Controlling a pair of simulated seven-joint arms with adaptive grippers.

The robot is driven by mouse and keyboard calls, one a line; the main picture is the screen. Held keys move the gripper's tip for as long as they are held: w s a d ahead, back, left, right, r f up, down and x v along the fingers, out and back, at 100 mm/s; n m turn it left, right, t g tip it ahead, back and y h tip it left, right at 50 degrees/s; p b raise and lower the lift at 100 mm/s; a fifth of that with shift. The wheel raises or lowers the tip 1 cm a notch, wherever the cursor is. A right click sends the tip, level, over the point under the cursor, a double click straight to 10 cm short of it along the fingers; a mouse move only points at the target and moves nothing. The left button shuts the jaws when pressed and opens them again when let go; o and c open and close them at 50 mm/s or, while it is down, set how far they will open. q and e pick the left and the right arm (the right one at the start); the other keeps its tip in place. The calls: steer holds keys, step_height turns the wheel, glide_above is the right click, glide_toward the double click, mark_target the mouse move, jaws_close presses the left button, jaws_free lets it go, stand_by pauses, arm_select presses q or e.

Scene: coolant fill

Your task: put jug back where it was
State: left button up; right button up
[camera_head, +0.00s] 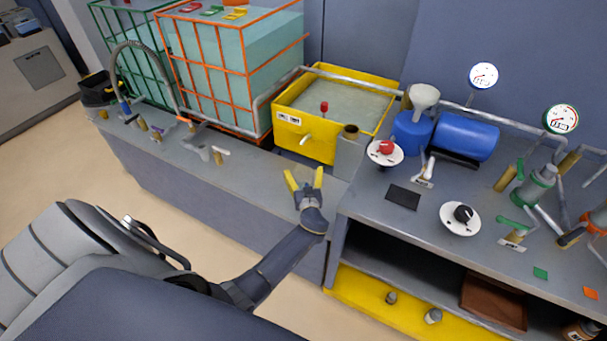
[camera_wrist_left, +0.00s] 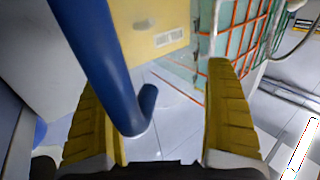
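My left gripper (camera_head: 304,178) is open over the front of the grey bench, with its yellow fingers apart. In the left wrist view, a dark blue curved bar (camera_wrist_left: 105,65), like a handle, passes between the open fingers (camera_wrist_left: 165,115), closer to the left one; I see no grip on it. I cannot tell for certain what it belongs to. A grey upright container (camera_head: 349,158) with a dark, brass-coloured mouth stands just right of the gripper, in front of the yellow tub. It may be the jug; I cannot be sure. My right gripper is out of view.
The yellow tub (camera_head: 316,148) with a spout stands behind the gripper, and orange-caged tank (camera_head: 240,95) behind left. A blue vessel with a white funnel (camera_head: 424,97), a blue cylinder (camera_head: 466,137), gauges and valves crowd the right bench. Bare bench (camera_head: 255,178) lies left of the gripper.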

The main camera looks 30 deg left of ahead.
arm_select(q)
steer(key=shift+r, duration=0.1)
steer(key=v, duration=1.2)
stand_by(0.6)
